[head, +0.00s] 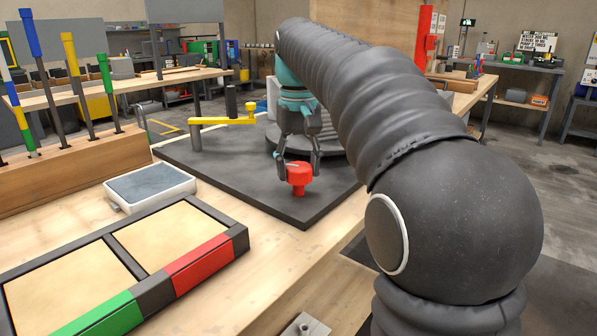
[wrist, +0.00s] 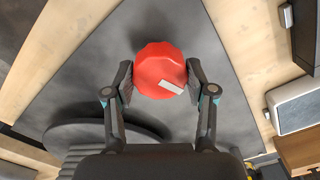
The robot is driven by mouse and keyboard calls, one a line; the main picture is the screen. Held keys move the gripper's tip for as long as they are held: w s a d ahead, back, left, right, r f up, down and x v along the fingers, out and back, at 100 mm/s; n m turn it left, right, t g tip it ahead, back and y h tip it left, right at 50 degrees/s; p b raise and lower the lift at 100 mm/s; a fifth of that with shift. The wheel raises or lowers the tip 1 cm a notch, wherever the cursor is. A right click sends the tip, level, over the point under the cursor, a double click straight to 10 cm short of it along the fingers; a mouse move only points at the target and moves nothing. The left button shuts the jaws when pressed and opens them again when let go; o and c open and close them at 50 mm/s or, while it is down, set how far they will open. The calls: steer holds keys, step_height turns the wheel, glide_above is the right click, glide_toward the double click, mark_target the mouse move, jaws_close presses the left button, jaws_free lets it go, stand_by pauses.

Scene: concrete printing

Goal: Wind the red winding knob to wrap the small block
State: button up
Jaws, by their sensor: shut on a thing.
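The red winding knob (head: 299,180) stands upright near the front corner of a dark base plate (head: 230,172). It also shows in the wrist view (wrist: 158,66), seen from above, with a pale mark on its top. My gripper (head: 298,172) is over the knob from above, with one finger on each side. In the wrist view my gripper (wrist: 160,80) is shut on the knob's rim. A round grey stepped turntable (head: 335,145) stands behind, partly hidden by my arm. I cannot make out the small block.
A yellow crank arm (head: 222,120) stands on the plate to the left. A grey-topped scale (head: 150,186) and a tray with green and red edges (head: 120,255) lie on the wooden table. Upright colored tools stand in a wooden rack (head: 75,168) at the left.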

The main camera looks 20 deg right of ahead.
stand_by(0.3)
steer(key=shift+r+n+p, duration=0.15)
steer(key=shift+n+p, duration=0.4)
steer(key=shift+n, duration=2.05)
steer(key=n, duration=0.5)
steer(key=n, duration=0.5)
